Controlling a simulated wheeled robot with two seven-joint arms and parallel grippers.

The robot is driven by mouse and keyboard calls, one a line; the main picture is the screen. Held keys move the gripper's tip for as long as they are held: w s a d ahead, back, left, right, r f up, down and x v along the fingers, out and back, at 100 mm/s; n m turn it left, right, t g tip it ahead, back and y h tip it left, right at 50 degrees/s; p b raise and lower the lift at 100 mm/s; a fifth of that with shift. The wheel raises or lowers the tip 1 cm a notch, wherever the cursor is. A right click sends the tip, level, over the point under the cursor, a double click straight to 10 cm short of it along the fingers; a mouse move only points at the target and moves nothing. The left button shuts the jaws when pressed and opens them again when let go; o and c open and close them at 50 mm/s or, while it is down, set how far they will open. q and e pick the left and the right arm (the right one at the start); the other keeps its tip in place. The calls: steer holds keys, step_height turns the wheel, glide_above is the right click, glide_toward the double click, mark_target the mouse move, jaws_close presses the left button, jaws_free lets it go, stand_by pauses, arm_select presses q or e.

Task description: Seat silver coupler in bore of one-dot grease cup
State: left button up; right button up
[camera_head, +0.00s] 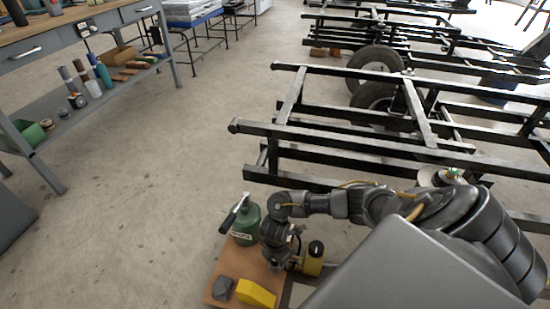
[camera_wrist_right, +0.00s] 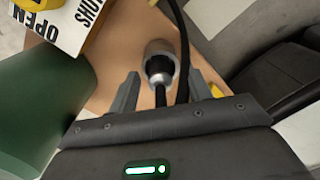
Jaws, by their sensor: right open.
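My right gripper (camera_head: 277,262) points down over a brown board in the head view, beside a green container. In the right wrist view its two fingers (camera_wrist_right: 163,88) are apart. A silver cylindrical piece (camera_wrist_right: 160,50), which looks like the coupler, shows just beyond and between the fingertips. It has a dark inside and a black stem toward the gripper; I cannot tell whether the fingers touch it. A yellow cylinder with a dark top (camera_head: 313,260), possibly a grease cup, stands right of the gripper. No dot marking is readable. My left gripper is not in view.
The green container (camera_head: 245,220) has a dark handle and white label. A yellow block (camera_head: 256,293) and a dark grey block (camera_head: 222,288) lie on the board (camera_head: 232,265). A black hose (camera_wrist_right: 183,45) runs past the silver piece. Black metal frames (camera_head: 350,135) stand behind.

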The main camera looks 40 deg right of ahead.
steer(key=shift+c, duration=0.4)
steer(key=c, duration=1)
steer(key=shift+r, duration=0.1)
